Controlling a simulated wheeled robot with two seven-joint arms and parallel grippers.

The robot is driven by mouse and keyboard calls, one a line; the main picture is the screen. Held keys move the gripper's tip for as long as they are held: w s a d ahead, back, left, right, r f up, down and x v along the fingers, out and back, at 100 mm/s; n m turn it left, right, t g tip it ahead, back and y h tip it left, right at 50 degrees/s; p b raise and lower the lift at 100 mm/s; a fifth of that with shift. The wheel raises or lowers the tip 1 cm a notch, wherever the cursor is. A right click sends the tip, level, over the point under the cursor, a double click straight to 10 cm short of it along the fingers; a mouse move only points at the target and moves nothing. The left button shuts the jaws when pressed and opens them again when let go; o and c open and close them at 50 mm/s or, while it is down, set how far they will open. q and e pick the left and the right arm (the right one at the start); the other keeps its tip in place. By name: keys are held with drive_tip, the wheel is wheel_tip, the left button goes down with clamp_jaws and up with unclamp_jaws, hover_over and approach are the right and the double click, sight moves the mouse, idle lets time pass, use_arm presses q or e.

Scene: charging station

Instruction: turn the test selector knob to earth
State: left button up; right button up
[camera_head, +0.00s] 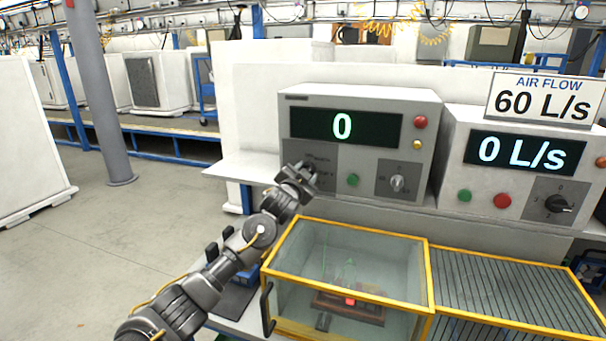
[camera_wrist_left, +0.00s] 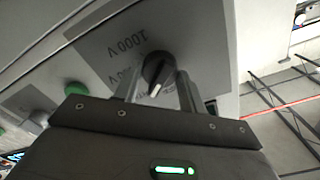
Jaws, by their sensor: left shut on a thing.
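The test selector knob (camera_wrist_left: 158,70) is a dark round knob with a light pointer line, on a grey panel with labels, one reading "1000 V", in the left wrist view. My left gripper (camera_wrist_left: 158,88) has a finger on each side of the knob and is shut on it. In the head view my left gripper (camera_head: 303,178) is at the left part of the grey tester (camera_head: 360,98) front and covers most of the knob. Which label the pointer faces I cannot tell. My right gripper is not in view.
The tester display (camera_head: 346,127) reads 0. Beside the knob are a green button (camera_head: 353,180) and a second knob (camera_head: 397,183). An air flow unit (camera_head: 478,180) stands to the right. A yellow-framed glass box (camera_head: 430,275) sits below, close to my left arm.

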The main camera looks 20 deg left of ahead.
use_arm(q)
drive_tip(key=o, duration=1)
drive_tip(key=s+b, duration=0.1)
drive_tip(key=s, duration=0.2)
drive_tip(key=s+b, duration=0.1)
drive_tip(key=s, duration=0.3)
drive_tip(key=s+b, duration=0.1)
drive_tip(key=s, duration=0.2)
drive_tip(key=shift+s+a, duration=0.35)
drive_tip(key=shift+s, duration=0.05)
